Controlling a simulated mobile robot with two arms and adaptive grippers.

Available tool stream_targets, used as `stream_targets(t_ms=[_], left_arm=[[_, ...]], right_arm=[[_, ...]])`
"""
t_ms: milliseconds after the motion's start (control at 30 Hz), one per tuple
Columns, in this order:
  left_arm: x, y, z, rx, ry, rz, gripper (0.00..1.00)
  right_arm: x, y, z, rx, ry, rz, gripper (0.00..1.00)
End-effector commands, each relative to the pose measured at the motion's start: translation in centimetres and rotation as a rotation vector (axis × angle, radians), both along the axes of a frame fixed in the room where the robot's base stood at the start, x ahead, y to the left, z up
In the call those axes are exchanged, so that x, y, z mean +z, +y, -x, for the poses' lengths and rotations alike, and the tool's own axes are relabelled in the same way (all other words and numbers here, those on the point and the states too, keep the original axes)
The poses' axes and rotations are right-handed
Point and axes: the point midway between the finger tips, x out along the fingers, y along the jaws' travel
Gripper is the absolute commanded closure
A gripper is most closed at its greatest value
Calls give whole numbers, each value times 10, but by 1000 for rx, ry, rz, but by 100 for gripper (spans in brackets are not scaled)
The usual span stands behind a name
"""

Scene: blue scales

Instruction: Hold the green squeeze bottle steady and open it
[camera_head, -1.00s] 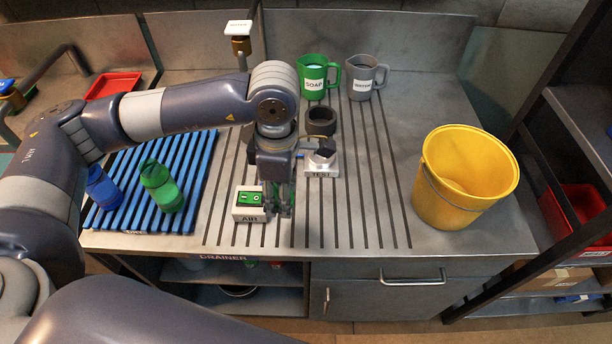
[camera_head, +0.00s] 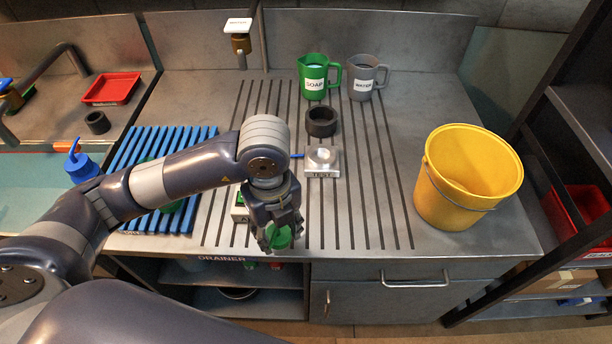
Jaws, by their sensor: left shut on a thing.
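My left gripper (camera_head: 279,232) is low over the front of the ribbed steel counter, its fingers shut on a green thing. I take this for the green squeeze bottle (camera_head: 283,240); only a rounded green part shows between and below the fingers, so its cap and nozzle cannot be made out. Another green item (camera_head: 172,207) shows in part on the blue slatted rack (camera_head: 190,145), mostly behind my left arm. My right gripper is not in view.
The small AIR box (camera_head: 239,213) is partly hidden beside my gripper. The TEST scale (camera_head: 322,170), a black ring (camera_head: 321,122), a SOAP jug (camera_head: 314,84) and a WATER jug (camera_head: 363,86) stand behind. A yellow bucket (camera_head: 440,200) stands right. A blue bottle (camera_head: 81,168) stands left.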

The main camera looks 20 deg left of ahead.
Motion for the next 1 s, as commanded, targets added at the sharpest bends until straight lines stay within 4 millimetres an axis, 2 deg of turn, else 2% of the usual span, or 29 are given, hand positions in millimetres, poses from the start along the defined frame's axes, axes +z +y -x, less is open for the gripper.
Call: stream_targets(t_ms=[167, 267, 800, 1000], left_arm=[[-3, 0, 3, 167, 0, 4, 87], [-3, 2, -4, 201, 0, 2, 87], [-13, 18, -123, 202, 1, 1, 87], [-17, 21, -150, 200, 0, 2, 87]], right_arm=[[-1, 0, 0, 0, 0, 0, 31], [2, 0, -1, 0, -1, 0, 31], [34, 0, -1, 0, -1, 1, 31], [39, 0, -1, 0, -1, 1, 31]])
